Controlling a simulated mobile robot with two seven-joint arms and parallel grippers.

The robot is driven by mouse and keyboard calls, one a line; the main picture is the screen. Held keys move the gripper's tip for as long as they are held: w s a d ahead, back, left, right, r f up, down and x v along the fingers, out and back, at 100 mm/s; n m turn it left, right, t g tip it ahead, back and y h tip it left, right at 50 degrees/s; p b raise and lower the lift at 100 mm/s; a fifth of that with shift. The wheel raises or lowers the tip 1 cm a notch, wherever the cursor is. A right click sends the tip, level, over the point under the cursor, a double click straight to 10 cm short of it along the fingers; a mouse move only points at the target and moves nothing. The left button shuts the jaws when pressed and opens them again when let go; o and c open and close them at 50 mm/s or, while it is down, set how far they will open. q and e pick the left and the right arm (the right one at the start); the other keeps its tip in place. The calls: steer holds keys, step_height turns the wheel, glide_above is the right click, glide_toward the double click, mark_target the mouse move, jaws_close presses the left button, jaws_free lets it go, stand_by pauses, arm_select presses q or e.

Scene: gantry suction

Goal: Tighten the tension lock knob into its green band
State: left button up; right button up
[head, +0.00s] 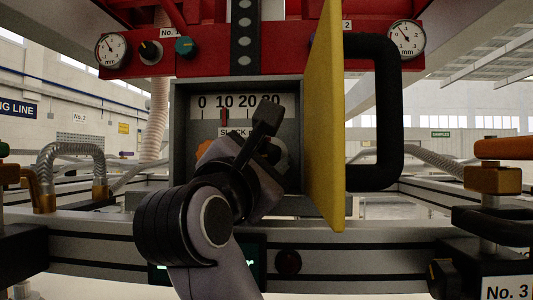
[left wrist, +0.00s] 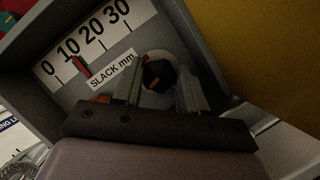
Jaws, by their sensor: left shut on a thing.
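The dark tension lock knob (left wrist: 157,74) sits inside a pale ring on the panel in the left wrist view. My left gripper (left wrist: 158,92) has one finger on each side of it and is shut on it. In the head view my left gripper (head: 240,155) reaches into the grey box (head: 181,125) and covers the knob. An orange patch (head: 203,148) shows left of the gripper. I cannot make out the green band. The slack scale (left wrist: 95,42) reads 0 to 30, with its red pointer (left wrist: 81,66) near 10. My right gripper is not in view.
A yellow panel (head: 325,120) stands edge-on close to the right of the box, with a thick black handle (head: 388,110) beyond it. Two gauges (head: 111,49) and (head: 406,39) sit on the red beam above. A grey rail (head: 350,255) runs below.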

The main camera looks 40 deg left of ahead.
arm_select(q)
steer(key=shift+r+m+h+p, duration=0.2)
steer(key=shift+m+h+p, duration=0.4)
steer(key=shift+m+p, duration=0.95)
steer(key=shift+m, duration=0.45)
steer(key=shift+f+m+g+h+p, duration=0.1)
steer(key=shift+m+g+h+p, duration=0.45)
steer(key=shift+m, duration=0.65)
steer(key=o, duration=0.8)
steer(key=shift+f, duration=0.1)
